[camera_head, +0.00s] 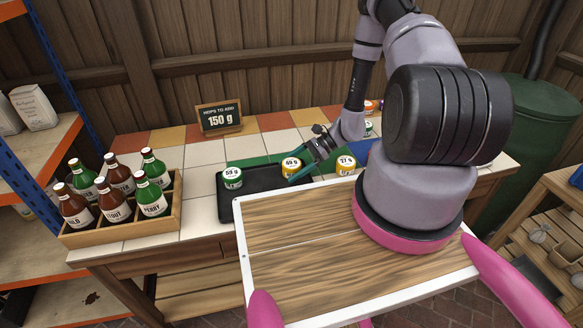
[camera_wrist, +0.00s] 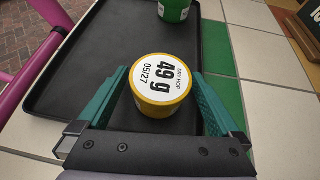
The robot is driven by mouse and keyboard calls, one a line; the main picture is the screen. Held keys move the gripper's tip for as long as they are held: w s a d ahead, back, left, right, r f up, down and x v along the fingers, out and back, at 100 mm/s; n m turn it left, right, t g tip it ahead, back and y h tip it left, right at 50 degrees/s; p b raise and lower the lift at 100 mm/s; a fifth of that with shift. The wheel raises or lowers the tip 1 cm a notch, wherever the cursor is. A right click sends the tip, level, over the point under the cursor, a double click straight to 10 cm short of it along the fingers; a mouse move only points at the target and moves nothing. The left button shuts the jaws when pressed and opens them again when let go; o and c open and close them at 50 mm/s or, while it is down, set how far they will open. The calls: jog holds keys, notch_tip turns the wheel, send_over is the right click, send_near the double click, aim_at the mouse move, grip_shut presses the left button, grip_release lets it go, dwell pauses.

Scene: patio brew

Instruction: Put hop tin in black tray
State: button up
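In the head view the tin (camera_head: 291,167) is at the right part of the black tray (camera_head: 262,205). I cannot tell whether its base rests on the tray floor. A green tin with a white lid (camera_head: 232,178) stands in the tray at the left; its side also shows at the top of the wrist view (camera_wrist: 174,10).
Another yellow tin (camera_head: 345,166) stands right of the tray, with more tins partly hidden behind my arm. A sign (camera_head: 219,117) reads 150 g. A wooden bottle crate (camera_head: 125,229) stands at the left. Bare tiles (camera_head: 201,155) lie behind the tray.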

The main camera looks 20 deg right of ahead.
jog(key=shift+r, duration=0.2)
jog(key=v, duration=1.2)
jog(key=shift+w+r, duration=0.1)
jog(key=shift+r, duration=0.1)
notch_tip(320, 180, up, 27)
jog(key=a+n+h, duration=0.2)
jog(key=n+h, duration=0.4)
jog(key=n, duration=0.1)
jog(key=s+a+r+n+t+h, duration=0.1)
jog(key=s+r+t, duration=0.3)
jog(key=s+r, duration=0.4)
jog(key=s+a+r+n+t+h, duration=0.1)
jog(key=s+r+n+t+h, duration=0.2)
jog(key=s+r, duration=0.4)
notch_tip(320, 180, up, 5)
jog(key=shift+s+a+n+t, duration=0.4)
jog(key=shift+n+t, duration=0.3)
jog(key=shift+n, duration=0.1)
